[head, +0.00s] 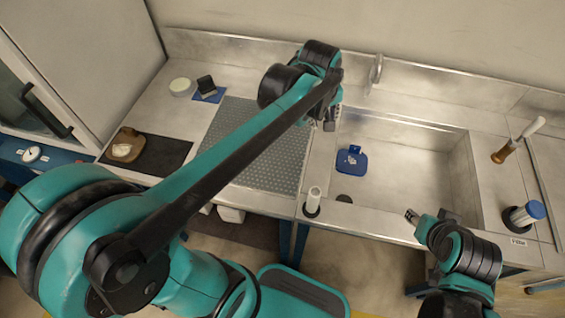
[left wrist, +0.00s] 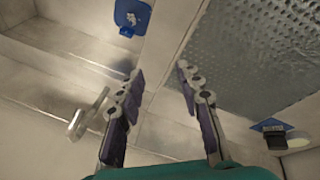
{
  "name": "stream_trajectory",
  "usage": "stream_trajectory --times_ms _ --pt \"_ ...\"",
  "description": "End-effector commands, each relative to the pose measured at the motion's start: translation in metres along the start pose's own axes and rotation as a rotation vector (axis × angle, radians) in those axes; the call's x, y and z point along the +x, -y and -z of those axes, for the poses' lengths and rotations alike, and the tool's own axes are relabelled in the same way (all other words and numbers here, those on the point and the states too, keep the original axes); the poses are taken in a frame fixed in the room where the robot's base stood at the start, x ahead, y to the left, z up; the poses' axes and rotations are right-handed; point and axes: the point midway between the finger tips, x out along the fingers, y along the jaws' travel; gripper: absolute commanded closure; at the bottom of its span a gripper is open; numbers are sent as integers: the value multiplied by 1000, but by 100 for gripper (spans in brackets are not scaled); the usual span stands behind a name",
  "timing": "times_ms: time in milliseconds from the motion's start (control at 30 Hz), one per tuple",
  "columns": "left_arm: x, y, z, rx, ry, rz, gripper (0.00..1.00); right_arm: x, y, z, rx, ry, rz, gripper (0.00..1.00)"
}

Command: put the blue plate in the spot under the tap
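The blue plate (head: 352,160) lies on the floor of the sink (head: 455,190), near its left wall, with something small and whitish on it. It also shows at the top of the left wrist view (left wrist: 132,14). The tap (head: 375,74) stands at the sink's back edge and shows at the left in the left wrist view (left wrist: 85,116). My left gripper (head: 331,118) is above the sink's left edge, behind the plate and apart from it. Its fingers (left wrist: 158,76) are spread and empty. My right gripper (head: 411,216) is at the sink's front edge; its opening is too small to judge.
A grey ribbed mat (head: 240,150) lies left of the sink. Farther left are a black block (head: 206,84) on a blue square, a white round item (head: 181,87) and a dark mat (head: 165,152).

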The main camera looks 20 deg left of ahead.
Motion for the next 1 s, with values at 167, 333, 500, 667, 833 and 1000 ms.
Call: stream_trajectory --times_ms 167,333,500,667,833,1000 --pt "-25 63 -31 299 -93 -57 64 0 0 0 0 0 0 60" --pt "-27 112 -59 559 -189 -78 64 0 0 0 0 0 0 60" --pt "-21 139 -76 723 -253 -76 64 0 0 0 0 0 0 60" --pt "-18 146 -81 777 -274 -73 64 0 0 0 0 0 0 60" --pt "-18 146 -81 779 -274 -73 64 0 0 0 0 0 0 60" --pt "-18 146 -81 778 -273 -73 64 0 0 0 0 0 0 60"
